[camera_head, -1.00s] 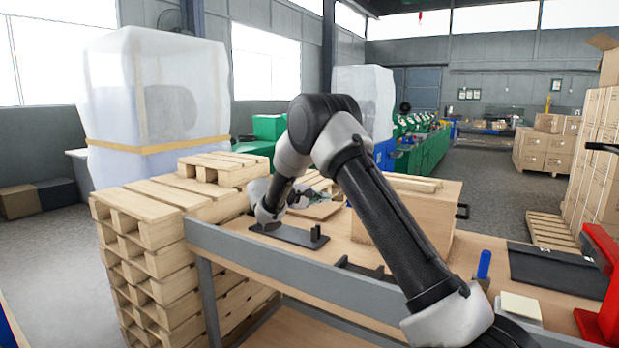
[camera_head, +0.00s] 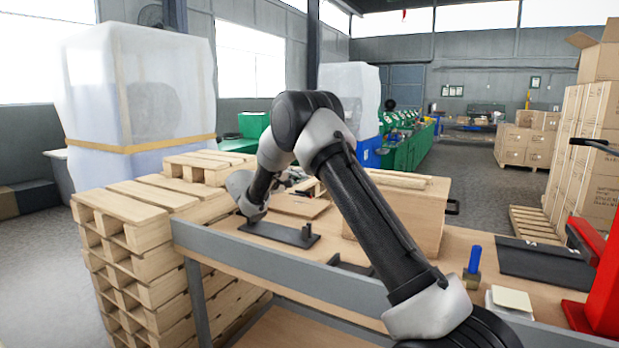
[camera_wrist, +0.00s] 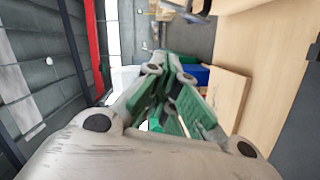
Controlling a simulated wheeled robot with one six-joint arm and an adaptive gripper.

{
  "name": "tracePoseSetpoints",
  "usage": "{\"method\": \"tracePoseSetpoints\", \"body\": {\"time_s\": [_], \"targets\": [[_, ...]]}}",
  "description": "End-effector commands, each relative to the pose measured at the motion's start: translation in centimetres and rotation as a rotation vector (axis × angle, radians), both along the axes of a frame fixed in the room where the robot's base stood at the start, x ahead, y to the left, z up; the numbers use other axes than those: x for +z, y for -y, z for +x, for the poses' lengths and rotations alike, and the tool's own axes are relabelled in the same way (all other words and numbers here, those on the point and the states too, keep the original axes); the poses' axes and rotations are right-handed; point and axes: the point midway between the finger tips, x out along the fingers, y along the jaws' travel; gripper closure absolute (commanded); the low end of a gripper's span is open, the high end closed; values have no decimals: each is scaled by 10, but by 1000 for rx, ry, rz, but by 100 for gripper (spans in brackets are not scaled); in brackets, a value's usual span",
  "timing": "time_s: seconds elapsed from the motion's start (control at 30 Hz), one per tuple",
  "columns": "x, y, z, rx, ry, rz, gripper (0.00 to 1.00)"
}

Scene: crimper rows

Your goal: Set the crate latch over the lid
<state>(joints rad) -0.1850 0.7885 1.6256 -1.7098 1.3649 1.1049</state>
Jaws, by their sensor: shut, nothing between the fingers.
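The wooden crate (camera_head: 425,217) stands on the bench, behind my forearm in the head view. Its pale wooden lid (camera_head: 412,181) lies on top. A dark fitting (camera_head: 453,207) sticks out on the crate's right side; I cannot tell if it is the latch. In the wrist view a large wooden face, likely the crate (camera_wrist: 262,70), fills the right side, with a metal piece (camera_wrist: 195,10) at the top. My gripper (camera_wrist: 170,66) is shut and empty, apart from that wood.
A dark flat plate with an upright post (camera_head: 280,233) lies at the bench's left front. A thin wooden board (camera_head: 298,207) lies behind it. Stacked pallets (camera_head: 150,235) stand left of the bench. A blue-handled tool (camera_head: 473,268) and a red stand (camera_head: 603,295) are at right.

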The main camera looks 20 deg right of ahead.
Motion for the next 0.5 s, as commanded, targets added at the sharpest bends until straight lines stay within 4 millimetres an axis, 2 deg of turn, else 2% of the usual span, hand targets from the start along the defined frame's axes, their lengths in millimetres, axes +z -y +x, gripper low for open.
{"method": "tracePoseSetpoints", "body": {"time_s": [0.43, 0.5], "targets": [[-6, 84, 37, -3, 0, 0, 100], [-9, 89, 25, -1, -3, -1, 100]]}}
